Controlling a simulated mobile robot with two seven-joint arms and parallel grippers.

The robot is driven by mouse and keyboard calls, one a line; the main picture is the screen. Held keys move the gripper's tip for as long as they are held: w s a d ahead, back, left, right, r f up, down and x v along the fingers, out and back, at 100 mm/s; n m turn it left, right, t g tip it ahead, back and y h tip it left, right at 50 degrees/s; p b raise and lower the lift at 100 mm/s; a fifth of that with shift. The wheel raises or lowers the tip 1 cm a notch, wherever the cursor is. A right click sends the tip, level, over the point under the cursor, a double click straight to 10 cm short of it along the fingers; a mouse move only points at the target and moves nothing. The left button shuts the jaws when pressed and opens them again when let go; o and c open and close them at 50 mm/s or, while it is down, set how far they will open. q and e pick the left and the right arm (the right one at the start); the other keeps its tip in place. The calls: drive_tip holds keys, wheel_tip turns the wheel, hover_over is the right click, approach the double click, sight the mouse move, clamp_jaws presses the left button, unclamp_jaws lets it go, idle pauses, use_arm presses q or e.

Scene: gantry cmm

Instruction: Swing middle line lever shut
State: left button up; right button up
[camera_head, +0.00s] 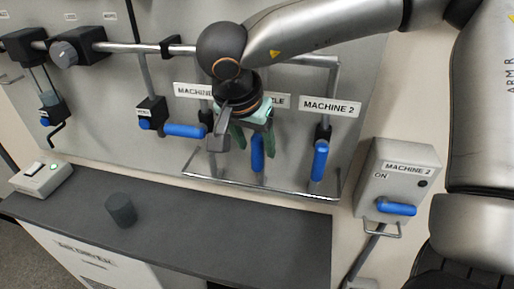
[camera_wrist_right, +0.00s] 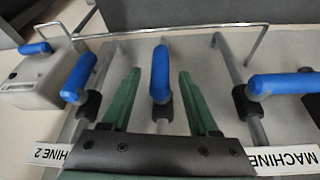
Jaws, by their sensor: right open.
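The middle line lever (camera_head: 257,152) is a blue handle on a vertical pipe in the head view, hanging downward in line with its pipe. In the right wrist view the blue middle lever (camera_wrist_right: 160,72) shows between the two green fingers, one on each side. My right gripper (camera_head: 250,142) is open in front of the middle line; its fingers (camera_wrist_right: 158,95) are spread, and I see no contact with the lever. The gripper and wrist hide the middle valve body and part of its label in the head view. My left gripper is not in view.
The left line's blue lever (camera_head: 184,131) points sideways; the MACHINE 2 lever (camera_head: 319,160) hangs down. A metal rail (camera_head: 260,187) runs below the levers. A MACHINE 2 switch box (camera_head: 397,180) stands at right. A dark cylinder (camera_head: 121,210) stands on the grey counter (camera_head: 230,225).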

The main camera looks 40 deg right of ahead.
drive_tip(key=shift+x, duration=1.45)
drive_tip(key=shift+c, duration=0.3)
clamp_jaws()
